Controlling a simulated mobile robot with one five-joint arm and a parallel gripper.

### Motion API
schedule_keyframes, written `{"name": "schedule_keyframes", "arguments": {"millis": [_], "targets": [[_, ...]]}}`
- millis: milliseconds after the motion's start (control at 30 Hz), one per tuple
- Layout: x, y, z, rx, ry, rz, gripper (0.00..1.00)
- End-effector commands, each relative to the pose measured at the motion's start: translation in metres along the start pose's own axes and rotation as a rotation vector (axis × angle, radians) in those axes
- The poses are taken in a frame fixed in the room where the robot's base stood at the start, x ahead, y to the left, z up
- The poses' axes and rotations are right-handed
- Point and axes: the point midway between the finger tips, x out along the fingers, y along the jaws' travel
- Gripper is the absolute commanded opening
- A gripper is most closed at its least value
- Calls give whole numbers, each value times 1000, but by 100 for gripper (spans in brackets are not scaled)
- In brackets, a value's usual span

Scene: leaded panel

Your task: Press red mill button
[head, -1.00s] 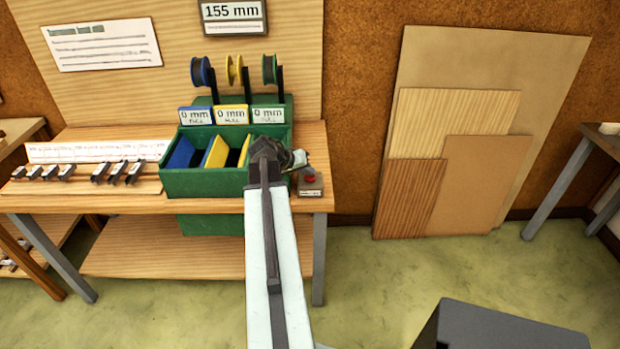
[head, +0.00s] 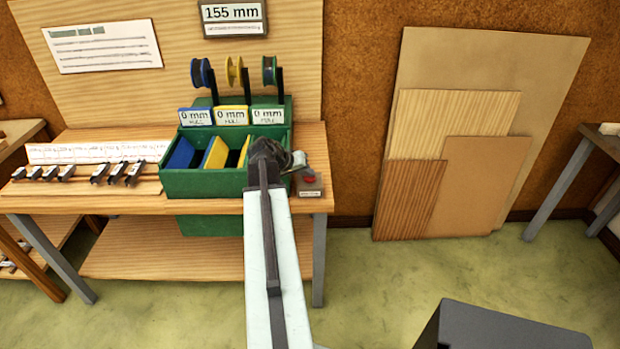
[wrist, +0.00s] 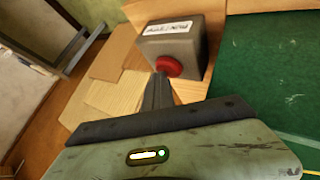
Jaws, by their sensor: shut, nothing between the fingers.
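The red button (head: 310,180) sits on a small grey box (head: 312,193) at the right front corner of the workbench, beside the green bin. In the wrist view the red button (wrist: 169,66) stands out from the grey box (wrist: 185,38), which has a white label. My gripper (head: 301,168) is shut and empty, just above and left of the button in the head view. In the wrist view my gripper's closed fingertips (wrist: 159,80) overlap the lower left edge of the button. I cannot tell whether they touch it.
The green bin (head: 206,187) stands close on the left, with blue and yellow dividers and several spools above it. The workbench (head: 130,205) ends just right of the button box.

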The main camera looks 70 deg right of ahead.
Motion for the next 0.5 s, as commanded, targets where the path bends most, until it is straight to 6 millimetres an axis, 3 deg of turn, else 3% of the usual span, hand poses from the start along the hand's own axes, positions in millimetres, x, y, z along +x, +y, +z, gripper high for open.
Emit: {"name": "schedule_keyframes", "arguments": {"millis": [167, 500], "targets": [[-1, -4, -1, 4, -2, -13, 0], [-29, 17, -22, 4, 1, -12, 0]]}}
